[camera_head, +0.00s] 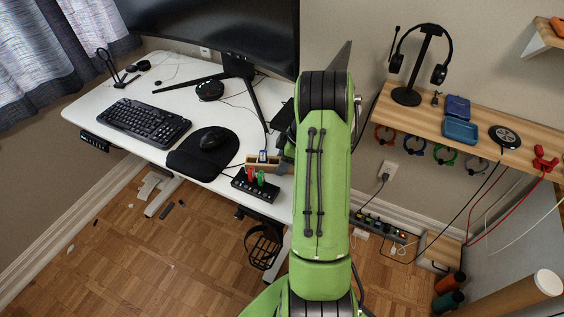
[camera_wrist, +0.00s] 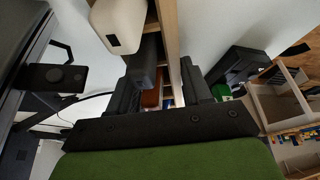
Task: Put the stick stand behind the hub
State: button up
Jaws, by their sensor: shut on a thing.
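The stick stand (camera_head: 258,161) is a small light-wood block with a blue stick upright in it, near the desk's front right. My gripper (camera_head: 284,159) is at its right end, partly hidden by my arm. In the wrist view the dark fingers of my gripper (camera_wrist: 170,80) are shut on a slotted wooden piece (camera_wrist: 172,35), which looks like the stand. The hub (camera_head: 254,188) is a black bar with red and green sticks, at the desk edge in front of the stand. I cannot tell whether the stand touches the desk.
A mouse (camera_head: 212,140) lies on a black mat (camera_head: 187,164) left of the stand, with a keyboard (camera_head: 145,122) beyond. The monitor (camera_head: 225,30) stands at the back. A wooden shelf (camera_head: 470,125) with a headset (camera_head: 437,72) is right of my arm.

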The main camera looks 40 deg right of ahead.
jog(key=o, duration=1.2)
jog(key=shift+f, duration=0.1)
jog(key=shift+o, duration=0.2)
